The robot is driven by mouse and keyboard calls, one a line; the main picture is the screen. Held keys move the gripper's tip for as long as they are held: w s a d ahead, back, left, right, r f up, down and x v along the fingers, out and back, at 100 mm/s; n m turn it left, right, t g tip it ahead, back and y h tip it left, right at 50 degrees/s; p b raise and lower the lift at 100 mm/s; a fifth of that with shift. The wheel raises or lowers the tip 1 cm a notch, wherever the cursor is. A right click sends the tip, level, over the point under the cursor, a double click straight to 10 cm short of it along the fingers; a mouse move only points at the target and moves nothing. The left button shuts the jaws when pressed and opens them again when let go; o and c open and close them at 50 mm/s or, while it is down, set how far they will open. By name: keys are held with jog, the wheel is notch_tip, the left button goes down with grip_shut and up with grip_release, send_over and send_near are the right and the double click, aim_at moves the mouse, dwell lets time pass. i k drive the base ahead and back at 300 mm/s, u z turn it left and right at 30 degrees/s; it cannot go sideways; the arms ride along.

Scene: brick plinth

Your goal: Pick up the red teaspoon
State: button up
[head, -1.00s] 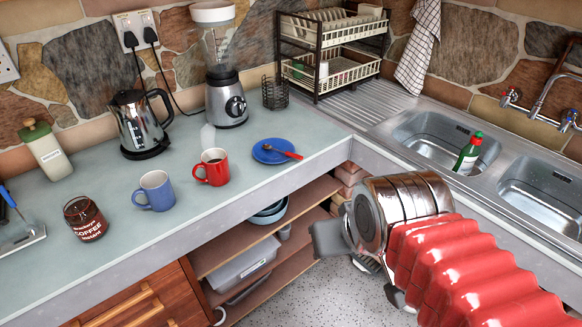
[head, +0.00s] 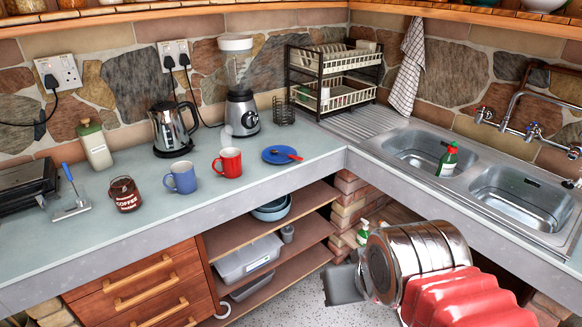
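The red teaspoon (head: 294,157) lies on the blue saucer (head: 273,158) on the worktop, near the inner corner, with one end reaching the saucer's right side. My gripper (head: 345,285) is at the lower right, in front of the worktop edge and below its level, well apart from the spoon. A dark grey finger shows at its left end. The rest of the gripper is largely hidden by my metal wrist, so its opening cannot be made out. Nothing is seen held in it.
A red mug (head: 228,163) and a blue mug (head: 181,178) stand left of the saucer. The blender (head: 241,112), wire holder (head: 283,110) and dish rack (head: 300,80) stand behind. The sink (head: 410,146) is to the right. Open shelves (head: 265,235) lie below. Worktop in front of the saucer is clear.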

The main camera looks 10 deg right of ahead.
aim_at(274, 151)
jog(key=k, duration=0.25)
jog(key=z, duration=1.2)
jog(key=i, duration=1.8)
jog(key=u, duration=0.8)
